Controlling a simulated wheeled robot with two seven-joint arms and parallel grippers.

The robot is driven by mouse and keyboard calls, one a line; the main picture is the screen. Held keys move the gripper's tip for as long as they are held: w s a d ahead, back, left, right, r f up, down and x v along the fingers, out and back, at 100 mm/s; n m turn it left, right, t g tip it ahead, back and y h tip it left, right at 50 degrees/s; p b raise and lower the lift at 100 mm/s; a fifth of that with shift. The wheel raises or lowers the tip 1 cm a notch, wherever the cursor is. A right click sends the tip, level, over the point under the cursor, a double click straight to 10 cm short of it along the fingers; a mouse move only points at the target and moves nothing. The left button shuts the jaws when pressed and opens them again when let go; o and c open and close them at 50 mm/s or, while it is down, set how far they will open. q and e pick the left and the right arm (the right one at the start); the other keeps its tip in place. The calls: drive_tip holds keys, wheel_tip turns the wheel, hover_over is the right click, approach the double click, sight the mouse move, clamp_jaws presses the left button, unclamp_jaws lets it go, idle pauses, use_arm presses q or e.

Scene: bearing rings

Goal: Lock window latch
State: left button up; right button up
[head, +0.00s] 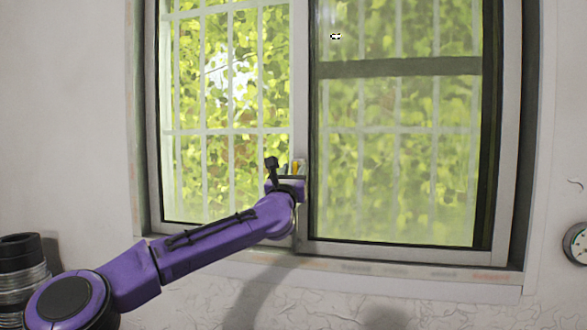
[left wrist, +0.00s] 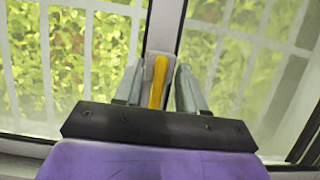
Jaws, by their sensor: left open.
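The window (head: 303,110) has two panes, with an upright frame member where they meet. A yellow latch lever (left wrist: 158,80) stands nearly upright on a pale mount on that member in the left wrist view. A small bit of yellow latch also shows in the head view (head: 295,166). My left gripper (head: 293,168) is at the latch. In the left wrist view its two grey fingers (left wrist: 157,88) are open, one on each side of the lever. I cannot tell whether either finger touches it. My right gripper is not in view.
A window sill (head: 400,268) runs below the panes. A round gauge (head: 578,243) is on the wall at the far right. Dark ringed cylinders (head: 22,265) are at the lower left. Bars show behind the glass.

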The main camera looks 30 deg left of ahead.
use_arm(q)
clamp_jaws()
